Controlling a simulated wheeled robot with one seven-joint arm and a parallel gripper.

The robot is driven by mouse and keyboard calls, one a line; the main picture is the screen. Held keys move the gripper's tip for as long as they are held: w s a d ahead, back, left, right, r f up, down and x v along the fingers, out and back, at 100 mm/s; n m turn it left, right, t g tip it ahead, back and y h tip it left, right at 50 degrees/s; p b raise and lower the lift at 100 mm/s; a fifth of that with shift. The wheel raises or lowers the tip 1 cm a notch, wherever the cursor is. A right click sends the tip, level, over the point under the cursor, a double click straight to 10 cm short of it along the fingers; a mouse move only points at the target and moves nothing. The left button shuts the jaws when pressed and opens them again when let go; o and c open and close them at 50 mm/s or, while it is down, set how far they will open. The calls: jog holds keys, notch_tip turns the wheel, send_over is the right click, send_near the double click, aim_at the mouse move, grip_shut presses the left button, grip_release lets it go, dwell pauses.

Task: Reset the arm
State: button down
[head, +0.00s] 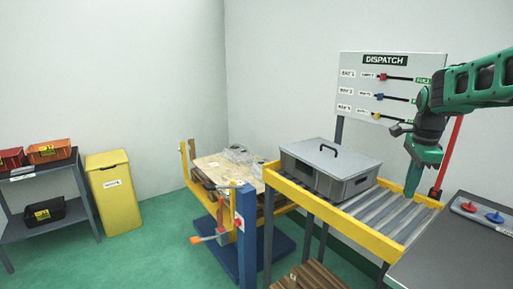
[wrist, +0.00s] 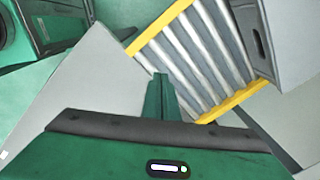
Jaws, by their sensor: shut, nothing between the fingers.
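My green arm reaches in from the right in the head view. My gripper (head: 411,188) points down over the right end of the roller conveyor (head: 392,207). In the wrist view the fingers of my gripper (wrist: 159,80) are together, with nothing between them. The conveyor's grey rollers and yellow rails (wrist: 165,20) lie beyond the fingertips. A grey lidded box (head: 330,168) with a black handle sits on the conveyor, left of my gripper and apart from it. Part of the box also shows at the upper right of the wrist view (wrist: 285,40).
The dispatch board (head: 390,88) with coloured sliders stands behind the conveyor. A dark table (head: 470,245) with red and blue knobs is at right. A yellow-railed stand (head: 205,165), a yellow bin (head: 114,190) and a shelf with bins (head: 45,170) are left. Green floor is clear between them.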

jog(key=s+a+f+n, duration=0.1)
jog(key=s+n, duration=0.3)
jog(key=s, duration=0.7)
jog(key=s+a+f+n, duration=0.1)
jog(key=s+f+n, duration=0.3)
jog(key=s, duration=0.7)
jog(key=s+a+f+n+g, duration=0.1)
jog(key=s+n, duration=0.5)
jog(key=s, duration=0.6)
jog(key=shift+a+f+y, duration=0.3)
jog(key=shift+a+f, duration=0.1)
jog(key=shift+f, duration=0.3)
jog(key=shift+w, duration=0.1)
jog(key=shift+w+f, duration=0.25)
jog(key=shift+w, duration=0.35)
